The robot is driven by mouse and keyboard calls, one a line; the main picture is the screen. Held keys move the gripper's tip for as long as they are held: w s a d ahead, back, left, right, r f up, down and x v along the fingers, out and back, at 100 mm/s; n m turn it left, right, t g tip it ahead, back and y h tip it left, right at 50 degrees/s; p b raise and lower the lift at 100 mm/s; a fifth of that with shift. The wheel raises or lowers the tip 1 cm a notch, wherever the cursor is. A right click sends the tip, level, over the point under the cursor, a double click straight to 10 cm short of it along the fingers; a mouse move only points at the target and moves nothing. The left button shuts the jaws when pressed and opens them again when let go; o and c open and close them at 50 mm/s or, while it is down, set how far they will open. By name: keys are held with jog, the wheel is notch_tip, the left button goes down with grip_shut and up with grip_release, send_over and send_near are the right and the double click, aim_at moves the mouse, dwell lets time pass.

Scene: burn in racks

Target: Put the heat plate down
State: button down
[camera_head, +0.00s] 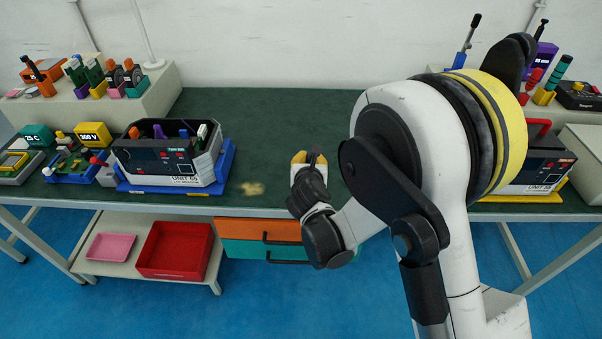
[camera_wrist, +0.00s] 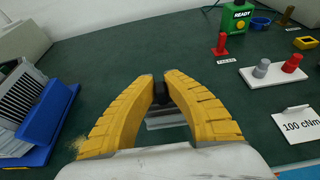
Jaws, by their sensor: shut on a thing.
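My gripper (camera_head: 309,157) is over the green bench top, right of the unit in the blue tray. In the wrist view its two yellow fingers (camera_wrist: 160,82) are closed in toward each other. A grey metallic piece, which I take to be the heat plate (camera_wrist: 166,117), shows between and below the fingers, with the fingers shut on its upper part. The head view does not show the plate clearly.
The unit (camera_head: 170,156) sits in a blue tray (camera_head: 228,160) on the left. In the wrist view, a green READY box (camera_wrist: 236,18), a red peg (camera_wrist: 221,46) and a white peg plate (camera_wrist: 276,78) stand to the right. Bare green bench (camera_head: 265,120) lies around the gripper.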

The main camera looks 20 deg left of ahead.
jog(key=a+f, duration=0.1)
jog(key=w+a+f, duration=0.1)
jog(key=shift+a+b, duration=0.3)
jog(key=shift+b, duration=0.05)
jog(key=shift+f+b, duration=0.9)
jog(key=shift+f, duration=0.95)
jog(key=shift+f, duration=0.15)
jog(key=c, duration=1.5)
grip_release()
jog(key=shift+c, duration=0.2)
